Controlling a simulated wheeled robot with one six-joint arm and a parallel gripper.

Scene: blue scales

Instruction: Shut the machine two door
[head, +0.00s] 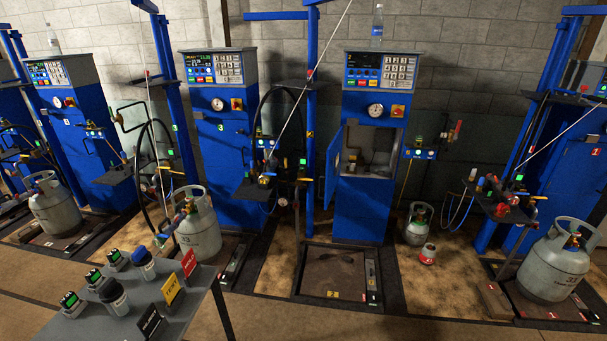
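The machine two cabinet (366,216) is a tall blue unit right of the middle, with a keypad panel and a gauge on top. Its door (332,178) stands open, swung out at the left side of the cabinet and seen nearly edge-on. The grey inside of the compartment (368,160) shows, with some parts in it. A clear bottle (377,24) stands on top of the cabinet. My gripper is not in view.
An empty scale platform (336,291) lies on the floor before the machine. A blue post (311,120) with hoses and valves rises left of the door. A grey table (150,305) stands front left.

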